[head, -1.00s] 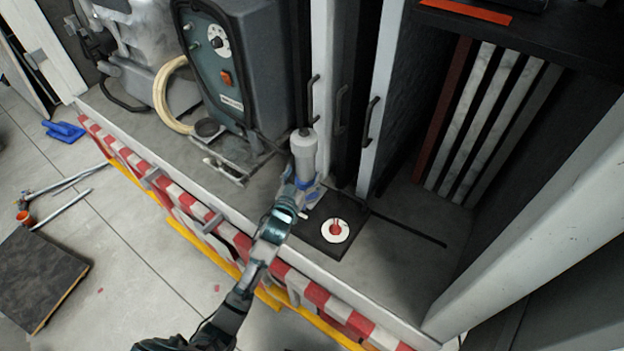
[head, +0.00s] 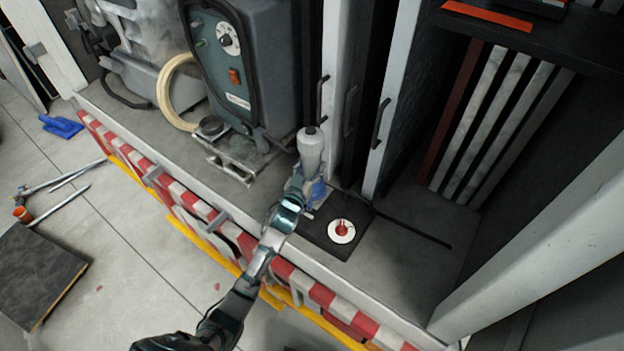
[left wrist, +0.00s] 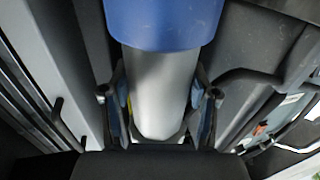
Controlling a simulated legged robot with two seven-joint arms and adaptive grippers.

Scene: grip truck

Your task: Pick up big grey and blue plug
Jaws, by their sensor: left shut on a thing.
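The big grey and blue plug (head: 312,150) stands near the edge of the truck bed, its grey body up and its blue part low, slightly tilted in the head view. My left gripper (head: 303,183) is shut on it, with the fingers on either side. In the left wrist view the plug's grey body (left wrist: 162,90) lies between the two fingers (left wrist: 160,110), with its blue part (left wrist: 163,22) at the top of the picture. Whether the plug's lower end touches the surface is hidden by my gripper. My right gripper is not in view.
A dark square plate (head: 337,243) with a red and white round piece (head: 341,231) lies just right of my gripper. A grey machine (head: 262,75) stands behind left. White-edged panels with black handles (head: 381,122) rise behind the plug. A red-and-white striped barrier (head: 190,203) lines the front edge.

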